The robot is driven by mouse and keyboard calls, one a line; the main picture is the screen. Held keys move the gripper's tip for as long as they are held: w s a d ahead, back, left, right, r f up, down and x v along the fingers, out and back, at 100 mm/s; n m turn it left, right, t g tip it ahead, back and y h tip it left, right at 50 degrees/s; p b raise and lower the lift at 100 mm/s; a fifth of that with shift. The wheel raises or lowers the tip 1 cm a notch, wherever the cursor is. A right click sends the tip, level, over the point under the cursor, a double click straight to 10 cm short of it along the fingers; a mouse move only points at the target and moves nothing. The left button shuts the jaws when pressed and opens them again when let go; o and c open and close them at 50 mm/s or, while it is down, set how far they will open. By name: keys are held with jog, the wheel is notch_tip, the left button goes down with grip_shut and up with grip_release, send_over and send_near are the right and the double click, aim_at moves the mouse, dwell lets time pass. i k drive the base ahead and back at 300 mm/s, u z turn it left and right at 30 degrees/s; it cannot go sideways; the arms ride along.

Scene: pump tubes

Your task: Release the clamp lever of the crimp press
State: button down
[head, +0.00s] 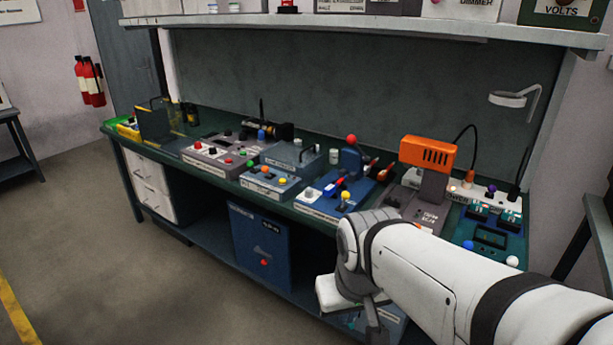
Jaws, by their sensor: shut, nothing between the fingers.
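A blue bench device (326,198) with an unreadable white label stands right of centre on the bench and looks like the crimp press. It has a lever with a red ball (351,139) standing up at its back, a red handle on top, and a yellow knob (345,195) at its front right. I cannot tell which of these is the clamp lever. My gripper (374,318) hangs below the wrist, in front of the bench edge and lower than the bench top. It is shut and empty, apart from the device. My arm hides part of the bench front.
An orange-headed machine (427,152) stands right of the blue device. Control boxes with coloured knobs (271,182) stand close on its left. A green circuit board (490,237) lies at the right. A shelf (380,24) runs above the bench (222,178). The floor at left is clear.

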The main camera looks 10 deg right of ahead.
aim_at(346, 194)
jog(key=z, duration=0.05)
jog(key=i, duration=0.85)
jog(key=z, duration=1)
jog(key=k, duration=0.8)
jog(key=u, duration=0.55)
jog(key=i, duration=1)
